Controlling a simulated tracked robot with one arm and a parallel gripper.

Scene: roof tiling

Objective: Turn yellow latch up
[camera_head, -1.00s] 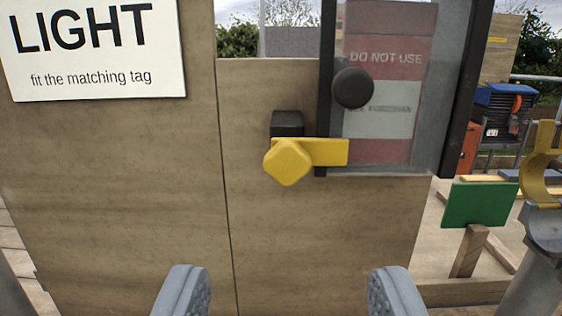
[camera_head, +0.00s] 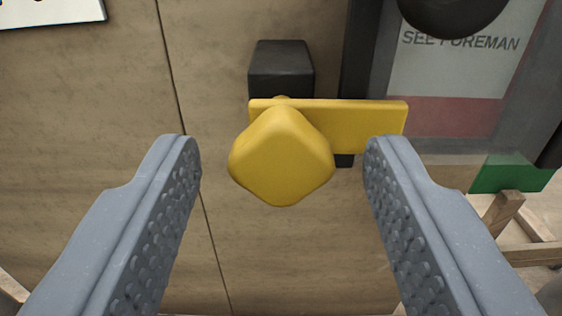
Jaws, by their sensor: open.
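The yellow latch (camera_head: 360,122) sits on the wooden panel in the middle of the view. Its flat bar points right, roughly level, and overlaps the dark frame of the clear door. Its rounded knob (camera_head: 281,157) faces me at the bar's left end. A black block (camera_head: 281,68) is fixed to the panel just above the knob. My gripper (camera_head: 272,150) is open, with one finger on each side of the knob and visible gaps between. The right fingertip appears in front of or close to the bar's right end; I cannot tell whether they touch.
The clear door (camera_head: 455,75) with a dark frame and a round black knob (camera_head: 452,12) is at upper right, over a sign reading "SEE FOREMAN". A green board (camera_head: 508,174) on a wooden post stands at right.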

